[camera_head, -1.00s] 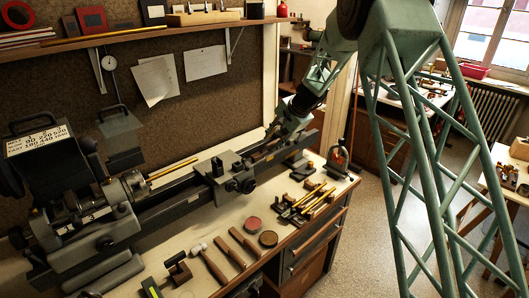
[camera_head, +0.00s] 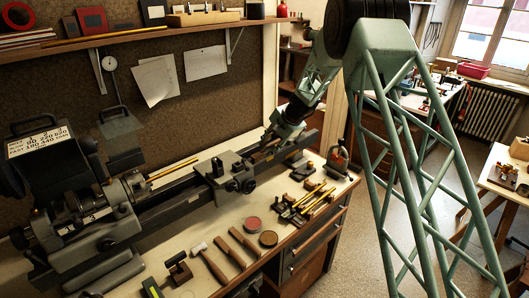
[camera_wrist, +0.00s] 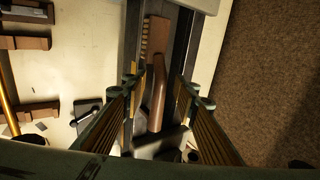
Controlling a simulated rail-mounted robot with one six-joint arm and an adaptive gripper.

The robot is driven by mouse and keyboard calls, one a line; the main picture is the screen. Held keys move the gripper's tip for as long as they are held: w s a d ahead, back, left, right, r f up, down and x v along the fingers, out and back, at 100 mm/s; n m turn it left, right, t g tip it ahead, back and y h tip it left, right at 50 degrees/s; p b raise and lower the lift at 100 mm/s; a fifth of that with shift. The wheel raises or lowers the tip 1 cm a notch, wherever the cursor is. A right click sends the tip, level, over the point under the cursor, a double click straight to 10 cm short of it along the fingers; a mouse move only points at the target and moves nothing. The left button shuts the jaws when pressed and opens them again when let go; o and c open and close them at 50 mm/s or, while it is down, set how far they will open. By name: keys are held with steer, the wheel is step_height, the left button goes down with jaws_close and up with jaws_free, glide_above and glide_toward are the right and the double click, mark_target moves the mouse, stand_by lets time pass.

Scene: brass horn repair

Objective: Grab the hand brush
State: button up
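The hand brush (camera_wrist: 157,85) has a brown wooden handle and a row of light bristles along one side. It lies lengthwise on the dark lathe bed in the wrist view. My gripper (camera_wrist: 161,88) is open, with one finger on each side of the brush handle in that view. I see gaps between the fingers and the handle, and cannot tell how far above it they are. In the head view my gripper (camera_head: 270,142) is low over the right end of the lathe bed; the brush there is mostly hidden or too small to make out.
The lathe carriage (camera_head: 228,172) stands left of my gripper. Brass tubes on dark blocks (camera_head: 306,200) lie on the bench in front. A hammer (camera_head: 207,262), wooden-handled tools and round tins (camera_head: 253,224) lie further left. A red-topped dark tool (camera_head: 338,155) stands at right.

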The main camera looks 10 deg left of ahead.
steer(key=shift+c, duration=0.8)
jaws_close()
steer(key=shift+r, duration=0.1)
steer(key=shift+r, duration=1.65)
steer(key=s+d+b, duration=0.2)
steer(key=s+d, duration=0.2)
steer(key=s, duration=0.2)
steer(key=s+d+r+b, duration=0.1)
steer(key=s+d, duration=0.3)
steer(key=s, duration=0.3)
steer(key=shift+s+d+r+b, duration=0.25)
steer(key=shift+s+b, duration=0.05)
steer(key=shift+b, duration=0.05)
